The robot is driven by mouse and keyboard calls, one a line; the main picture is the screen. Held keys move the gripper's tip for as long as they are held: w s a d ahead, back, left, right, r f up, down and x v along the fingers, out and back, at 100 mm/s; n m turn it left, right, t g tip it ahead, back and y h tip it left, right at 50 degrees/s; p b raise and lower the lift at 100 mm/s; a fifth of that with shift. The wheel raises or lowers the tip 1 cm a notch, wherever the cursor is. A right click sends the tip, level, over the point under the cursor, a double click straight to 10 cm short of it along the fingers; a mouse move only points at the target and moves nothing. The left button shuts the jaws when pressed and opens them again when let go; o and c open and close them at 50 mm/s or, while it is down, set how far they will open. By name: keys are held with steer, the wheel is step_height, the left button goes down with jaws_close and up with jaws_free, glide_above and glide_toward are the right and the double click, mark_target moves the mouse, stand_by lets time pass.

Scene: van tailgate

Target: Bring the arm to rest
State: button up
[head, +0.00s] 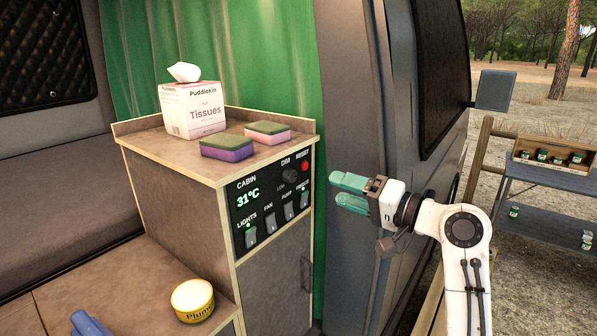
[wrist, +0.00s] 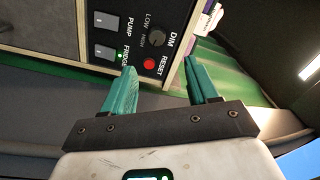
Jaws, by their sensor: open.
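My gripper (head: 350,193) is in the head view, to the right of the cabinet's control panel (head: 273,194), with its green fingers pointing left toward it. The two fingers stand apart with nothing between them. In the wrist view, my gripper (wrist: 160,82) also shows open and empty, and the panel (wrist: 135,35) lies beyond the fingertips. The red reset button (wrist: 149,64) and the dim knob (wrist: 157,37) show between and just past the fingers. The gripper appears apart from the panel.
On the cabinet top (head: 150,140) are a tissue box (head: 193,110) and two sponges (head: 227,147) (head: 267,132). A yellow tin (head: 193,300) sits on the lower surface. The van's door pillar (head: 350,90) is behind my gripper. A shelf rack (head: 555,175) with jars stands outside at right.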

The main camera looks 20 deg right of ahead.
steer(key=s+a+f+n+g+h, duration=0.15)
steer(key=s+f, duration=0.35)
steer(key=f, duration=0.5)
steer(key=s+f+g+h, duration=0.25)
steer(key=s+f, duration=0.25)
steer(key=f, duration=0.4)
steer(key=s+a+f+g+h, duration=0.1)
steer(key=s+f+g+h, duration=0.15)
steer(key=s+f, duration=0.55)
steer(key=s+d+f+n+g+h, duration=0.1)
steer(key=s+f+g, duration=0.1)
steer(key=s+f, duration=0.2)
steer(key=s+d+f+n+g+h, duration=0.1)
steer(key=s+f, duration=0.3)
steer(key=s, duration=0.7)
steer(key=s+d+f+n+g+h, duration=0.1)
steer(key=s+f+g+h, duration=0.1)
steer(key=s+f+g, duration=0.2)
steer(key=s+f, duration=0.1)
steer(key=s, duration=0.2)
steer(key=shift+s+d+b, duration=0.25)
steer(key=shift+d+b, duration=0.1)
steer(key=shift+b, duration=0.05)
steer(key=shift+s+d+r, duration=0.1)
steer(key=shift+s+d, duration=0.1)
steer(key=shift+d, duration=0.2)
